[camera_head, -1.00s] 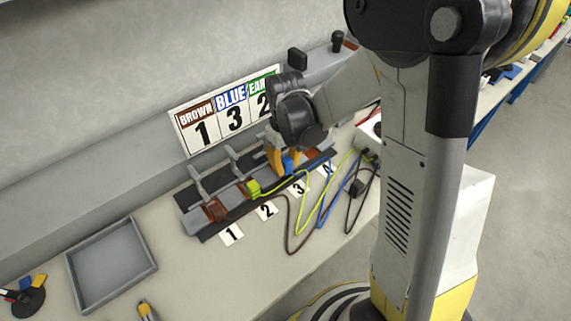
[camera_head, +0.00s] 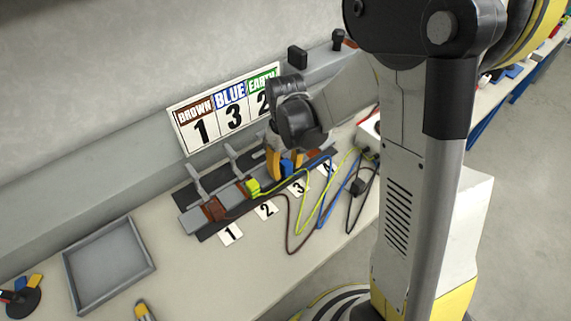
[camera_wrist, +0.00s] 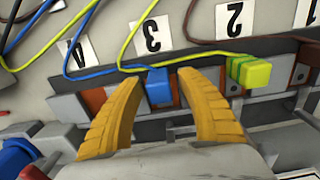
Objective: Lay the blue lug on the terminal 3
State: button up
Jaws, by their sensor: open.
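My gripper (camera_wrist: 160,88) is open, with one yellow finger on each side of the lug and a gap visible to each. Whether the lug rests flat on terminal 3 (camera_wrist: 178,95) is hard to tell, as its underside is hidden.
A yellow-green lug (camera_wrist: 248,72) sits at terminal 2, and a brown one (camera_head: 214,209) at terminal 1. The sign (camera_head: 225,110) reads brown 1, blue 3, earth 2. Loose cables lie in front of the block. An empty grey tray (camera_head: 152,262) stands at left.

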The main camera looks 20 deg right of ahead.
aim_at(285, 162)
notch_tip(285, 162, up, 12)
dwell(0.4)
dwell(0.3)
jog(key=s+r+m+t, duration=0.1)
jog(key=s+r+t, duration=0.1)
jog(key=s, duration=0.4)
jog(key=s+r+m+t, duration=0.2)
jog(key=s+r+t, duration=0.1)
jog(key=s+t, duration=0.2)
jog(key=shift+s+r+m, duration=0.25)
jog(key=shift+s+m, duration=0.05)
jog(key=shift+s, duration=0.55)
jog(key=shift+c, duration=0.5)
